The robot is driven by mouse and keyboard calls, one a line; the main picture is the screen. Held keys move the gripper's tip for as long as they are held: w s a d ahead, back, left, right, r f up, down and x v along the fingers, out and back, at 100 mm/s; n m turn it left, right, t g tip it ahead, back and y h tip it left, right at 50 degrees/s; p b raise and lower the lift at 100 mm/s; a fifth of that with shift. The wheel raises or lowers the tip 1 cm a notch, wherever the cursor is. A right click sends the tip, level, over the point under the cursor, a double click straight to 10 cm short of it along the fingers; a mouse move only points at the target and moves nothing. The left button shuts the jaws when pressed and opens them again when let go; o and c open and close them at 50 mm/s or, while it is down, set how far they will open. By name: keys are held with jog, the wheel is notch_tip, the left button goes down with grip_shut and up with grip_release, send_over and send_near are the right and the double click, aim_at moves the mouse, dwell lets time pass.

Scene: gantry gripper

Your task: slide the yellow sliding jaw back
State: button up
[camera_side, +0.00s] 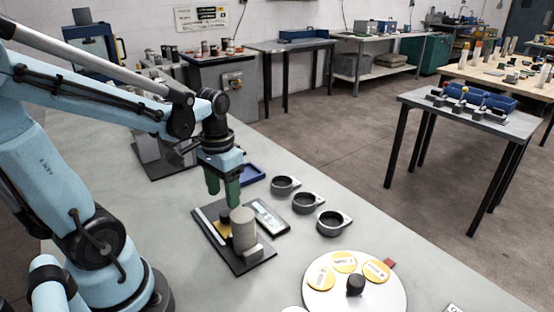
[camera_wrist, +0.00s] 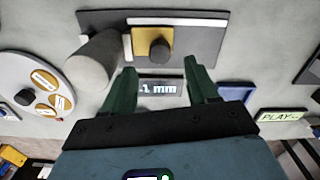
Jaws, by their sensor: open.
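The yellow sliding jaw (camera_wrist: 140,40) sits on a dark base plate (camera_wrist: 205,40) in the wrist view, with a dark round knob (camera_wrist: 160,52) on it. A grey cylinder (camera_wrist: 92,65) stands just left of the jaw there; I cannot tell whether they touch. In the side view the jaw (camera_side: 224,226) shows partly, beside the upright cylinder (camera_side: 244,229). My gripper (camera_side: 222,198) hangs above the plate with its green fingers apart and empty. In the wrist view my gripper (camera_wrist: 160,66) has the knob just beyond and between its fingertips.
A display (camera_wrist: 160,87) reading "1 mm" lies beside the plate. Several grey ring holders (camera_side: 304,203) stand to the right. A round white disc (camera_side: 325,295) with yellow labels and a dark knob is at the front. A blue tray (camera_side: 250,175) lies behind my gripper.

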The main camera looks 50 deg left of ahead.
aim_at(226, 212)
jog(key=shift+f, duration=2.5)
grip_shut()
